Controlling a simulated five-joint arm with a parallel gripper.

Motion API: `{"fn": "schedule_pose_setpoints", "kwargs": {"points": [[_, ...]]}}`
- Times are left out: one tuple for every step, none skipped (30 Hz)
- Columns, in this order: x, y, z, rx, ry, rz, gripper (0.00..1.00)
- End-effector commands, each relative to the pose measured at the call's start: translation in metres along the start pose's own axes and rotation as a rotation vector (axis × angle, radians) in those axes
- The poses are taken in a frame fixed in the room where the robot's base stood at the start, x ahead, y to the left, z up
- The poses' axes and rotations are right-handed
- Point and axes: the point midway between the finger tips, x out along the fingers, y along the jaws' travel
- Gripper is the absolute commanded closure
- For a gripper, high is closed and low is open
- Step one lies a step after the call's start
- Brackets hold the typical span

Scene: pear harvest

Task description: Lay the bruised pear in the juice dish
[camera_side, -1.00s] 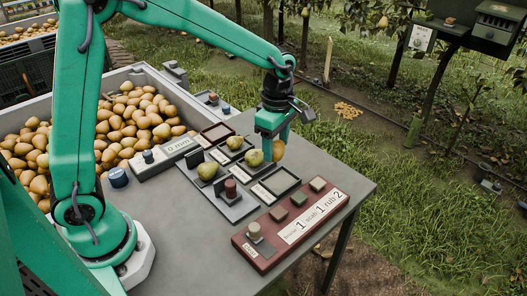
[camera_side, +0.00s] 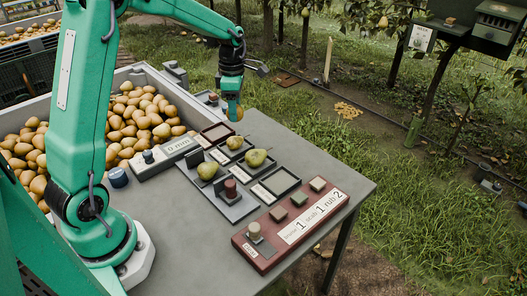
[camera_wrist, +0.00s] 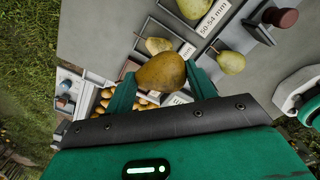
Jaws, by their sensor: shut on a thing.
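My gripper (camera_side: 232,98) is shut on a yellow-brown pear (camera_side: 235,113), held above the far part of the table. In the wrist view the pear (camera_wrist: 162,73) sits between both fingers (camera_wrist: 161,68); I cannot make out a bruise. A small empty tray with a reddish-brown rim (camera_side: 217,132) lies just below and left of it in the side view. Another empty dark tray (camera_side: 283,182) lies nearer. Their labels are too small to read, so I cannot tell which is the juice dish.
Green pears lie in two trays (camera_side: 235,143) (camera_side: 257,158), and another (camera_side: 207,170) sits on the grey sizing stand. A large crate of pears (camera_side: 125,125) stands left. A red panel with buttons (camera_side: 290,222) lies at the front.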

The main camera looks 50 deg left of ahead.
Motion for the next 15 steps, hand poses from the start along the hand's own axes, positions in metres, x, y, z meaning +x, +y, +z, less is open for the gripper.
{"fn": "schedule_pose_setpoints", "kwargs": {"points": [[0.000,0.000,0.000,0.000,0.000,0.000,0.68],[0.000,0.000,0.000,0.000,0.000,0.000,0.68],[0.001,0.001,-0.001,0.000,0.000,0.000,0.68],[0.001,0.002,-0.001,0.000,0.000,0.000,0.68],[0.002,0.003,-0.002,-0.001,0.000,0.000,0.68],[0.004,0.004,-0.004,-0.001,0.000,0.000,0.68],[0.005,0.006,-0.005,-0.001,0.000,-0.001,0.68],[0.007,0.008,-0.007,-0.001,0.000,-0.001,0.68],[0.010,0.011,-0.010,-0.002,0.000,-0.001,0.68],[0.012,0.014,-0.013,-0.002,0.001,-0.001,0.68],[0.014,0.017,-0.015,-0.002,0.001,-0.001,0.68],[0.018,0.021,-0.019,-0.002,0.001,-0.002,0.68],[0.021,0.024,-0.022,-0.003,0.001,-0.003,0.68],[0.023,0.028,-0.025,-0.003,0.001,-0.002,0.68],[0.027,0.033,-0.030,-0.002,0.001,-0.001,0.68]]}}
